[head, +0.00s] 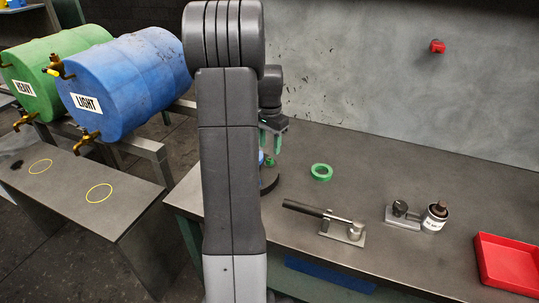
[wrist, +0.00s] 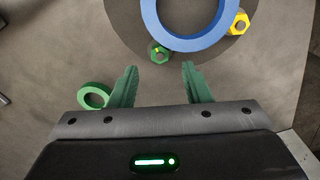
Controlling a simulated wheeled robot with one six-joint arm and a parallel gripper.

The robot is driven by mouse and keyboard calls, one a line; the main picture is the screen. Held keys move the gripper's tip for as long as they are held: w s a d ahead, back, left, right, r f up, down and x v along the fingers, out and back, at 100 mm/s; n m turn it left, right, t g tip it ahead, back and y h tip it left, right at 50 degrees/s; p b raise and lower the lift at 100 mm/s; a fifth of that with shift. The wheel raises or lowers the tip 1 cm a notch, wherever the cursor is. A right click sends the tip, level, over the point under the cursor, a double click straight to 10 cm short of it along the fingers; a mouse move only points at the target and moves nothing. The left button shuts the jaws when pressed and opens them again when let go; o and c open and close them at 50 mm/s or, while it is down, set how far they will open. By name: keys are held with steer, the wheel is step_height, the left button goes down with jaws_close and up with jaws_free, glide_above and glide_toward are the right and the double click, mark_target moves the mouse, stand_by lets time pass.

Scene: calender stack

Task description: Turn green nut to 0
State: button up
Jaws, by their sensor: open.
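The green nut (wrist: 160,54) is a small hex nut in the wrist view, with a small yellow mark on its top. It sits near the edge of a dark round plate (wrist: 128,17), by the outer side of a blue ring (wrist: 150,20). My gripper (wrist: 160,68) is open and empty, its two green fingers pointing toward the nut, which lies ahead of the gap and apart from both. In the head view my gripper (head: 272,141) hangs above the plate (head: 269,183), which my arm partly hides. No 0 mark is readable.
A yellow nut (wrist: 239,24) sits on the plate's other side. A loose green ring (head: 313,172) lies on the bench near the plate. A black-handled tool (head: 307,209), a labelled canister (head: 433,222) and a red tray (head: 484,265) stand further right.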

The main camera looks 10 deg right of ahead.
mark_target(270, 159)
steer(key=shift+f, duration=2.6)
jaws_close()
